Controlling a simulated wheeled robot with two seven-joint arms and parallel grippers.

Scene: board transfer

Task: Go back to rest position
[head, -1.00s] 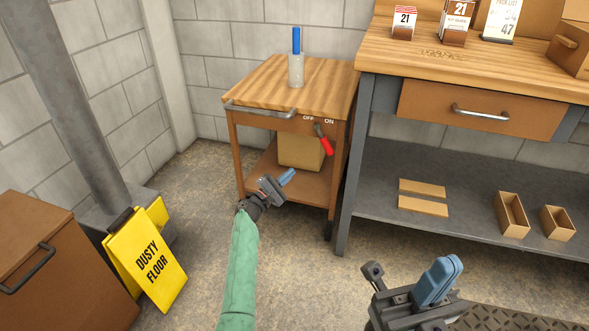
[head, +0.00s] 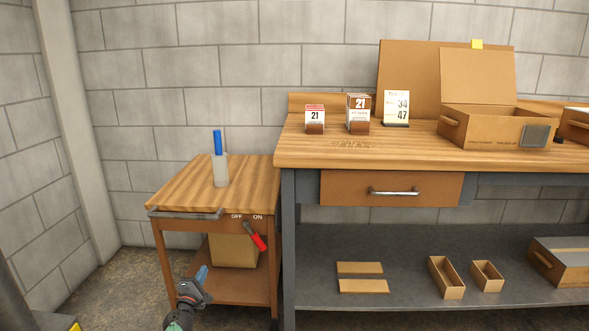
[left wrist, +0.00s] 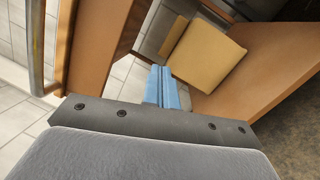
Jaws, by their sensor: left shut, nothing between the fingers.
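My left gripper (head: 201,276) shows at the lower left of the head view, in front of the small wooden cart (head: 200,202). Its blue fingers are shut with nothing between them. The left wrist view shows the shut fingers (left wrist: 166,88) in front of the cart's lower part, with a cardboard box (left wrist: 203,56) beyond them. My right gripper is not in the head view now.
The cart carries a clear holder with a blue-topped item (head: 220,165), a front handle (head: 186,214) and a red OFF/ON lever (head: 257,239). A workbench (head: 330,155) with calendars and an open cardboard box (head: 495,125) stands to the right.

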